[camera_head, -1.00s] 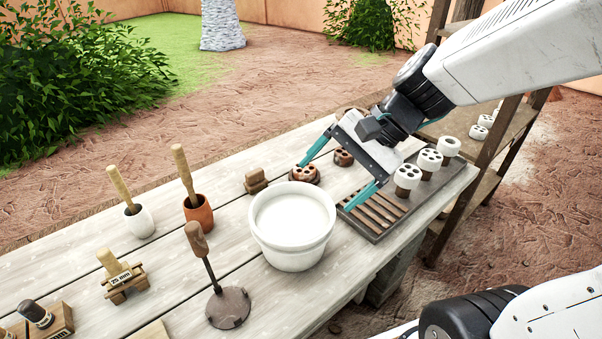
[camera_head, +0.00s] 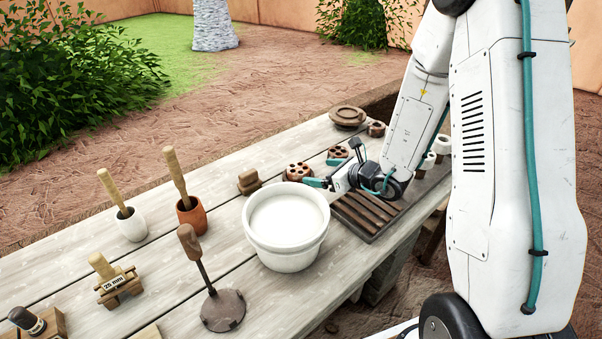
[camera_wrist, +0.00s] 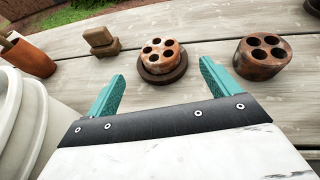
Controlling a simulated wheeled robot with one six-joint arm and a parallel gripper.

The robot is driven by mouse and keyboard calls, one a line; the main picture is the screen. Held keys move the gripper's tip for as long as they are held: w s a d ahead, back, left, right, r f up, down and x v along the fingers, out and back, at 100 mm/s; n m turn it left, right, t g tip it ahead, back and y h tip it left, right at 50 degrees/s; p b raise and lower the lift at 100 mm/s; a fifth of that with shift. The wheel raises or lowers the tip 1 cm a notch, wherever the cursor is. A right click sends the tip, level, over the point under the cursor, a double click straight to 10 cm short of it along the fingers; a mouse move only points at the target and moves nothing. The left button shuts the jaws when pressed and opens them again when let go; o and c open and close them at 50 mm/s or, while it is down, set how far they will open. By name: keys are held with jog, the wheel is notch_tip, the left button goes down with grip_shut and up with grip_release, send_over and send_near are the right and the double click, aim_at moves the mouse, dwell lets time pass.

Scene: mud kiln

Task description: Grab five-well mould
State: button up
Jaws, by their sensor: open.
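The five-well mould (camera_wrist: 163,55) is a reddish-brown round block with several holes on top, on a wider dark round base. In the wrist view it lies just beyond and between my fingertips, with no visible contact. It also shows in the head view (camera_head: 298,172), on the table behind the large white bowl. My gripper (camera_wrist: 160,72) is open and empty, with two teal fingers pointing toward the mould. In the head view my gripper (camera_head: 318,172) is low over the table, right of the mould.
Another brown mould (camera_wrist: 263,56) with several wells stands to the right, also behind my gripper (camera_head: 338,152). The white bowl (camera_head: 286,258) is close on the left. A brown wooden block (camera_head: 249,182) sits left of the mould. A slatted rack (camera_head: 366,214) lies to the right.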

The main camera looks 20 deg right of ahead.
aim_at(303, 170)
jog(key=x, duration=0.7)
jog(key=shift+w+f, duration=0.1)
jog(key=shift+f, duration=0.1)
jog(key=c, duration=1.2)
jog(key=shift+r, duration=0.2)
